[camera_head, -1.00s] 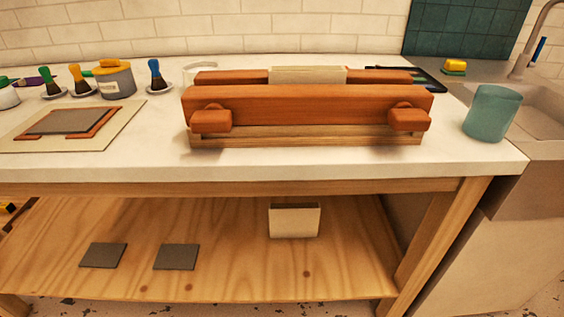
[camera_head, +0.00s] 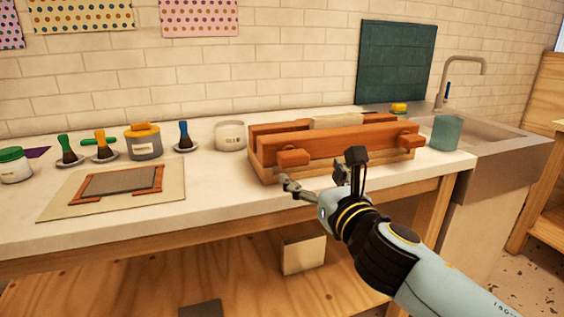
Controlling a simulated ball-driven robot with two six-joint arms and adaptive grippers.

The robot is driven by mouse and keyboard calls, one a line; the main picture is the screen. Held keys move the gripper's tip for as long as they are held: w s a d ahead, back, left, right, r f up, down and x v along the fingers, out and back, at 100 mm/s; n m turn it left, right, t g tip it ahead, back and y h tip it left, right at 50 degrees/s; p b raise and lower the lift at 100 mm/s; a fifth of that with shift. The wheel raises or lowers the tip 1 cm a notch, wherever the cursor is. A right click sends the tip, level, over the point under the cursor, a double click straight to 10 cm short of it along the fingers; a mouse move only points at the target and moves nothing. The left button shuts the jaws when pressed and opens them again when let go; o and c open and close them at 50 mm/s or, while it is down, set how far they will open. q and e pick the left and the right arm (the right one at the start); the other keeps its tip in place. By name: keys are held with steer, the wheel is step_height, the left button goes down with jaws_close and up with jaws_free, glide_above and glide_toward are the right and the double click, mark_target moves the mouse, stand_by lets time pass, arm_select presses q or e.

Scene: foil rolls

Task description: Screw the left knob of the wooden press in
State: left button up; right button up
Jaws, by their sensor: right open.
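The wooden press (camera_head: 340,147) stands on the white worktop, with reddish-brown beams on a paler wooden base. Its left knob (camera_head: 293,158) is a reddish-brown block on the front face at the left end. The right knob (camera_head: 409,140) is a like block at the right end. My right gripper (camera_head: 317,181) is open in front of the press, its fingers spread wide. One finger is just below the left knob and the other is in front of the middle of the press. Whether it touches the press I cannot tell. My left gripper is not in view.
A pale mat (camera_head: 66,207) with a grey plate lies left of the press. A white jar (camera_head: 231,135), a grey pot (camera_head: 145,143) and several brushes stand behind. A teal cup (camera_head: 444,133) is to the right, by the sink (camera_head: 500,138). A shelf is below.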

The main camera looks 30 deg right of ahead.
mark_target(297, 158)
steer(key=x, duration=1.1)
steer(key=shift+s, duration=0.1)
steer(key=shift+c, duration=0.2)
steer(key=c, duration=1.1)
